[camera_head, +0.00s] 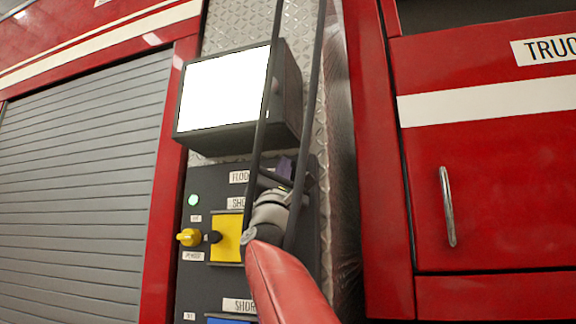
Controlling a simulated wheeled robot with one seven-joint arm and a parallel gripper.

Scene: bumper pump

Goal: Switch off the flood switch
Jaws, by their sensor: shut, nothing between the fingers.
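A dark control panel (230,285) is mounted on the truck. A label that seems to read "FLOOD" (239,177) is near its top, partly covered by my arm. I cannot clearly make out the flood switch itself; the area right of the label is hidden behind my arm and dark bars. A box with a bright white face (222,90) sits above the panel. My gripper (281,174) is shut and empty, in front of the panel's upper right, just right of the label. Its fingertips are hard to see, and contact with the panel cannot be judged.
A yellow knob (189,237) sticks out below a lit green lamp (193,200). A yellow plate (228,240) and a blue part (228,321) are lower on the panel. A grey shutter (80,180) is left; a red door with a metal handle (447,206) is right.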

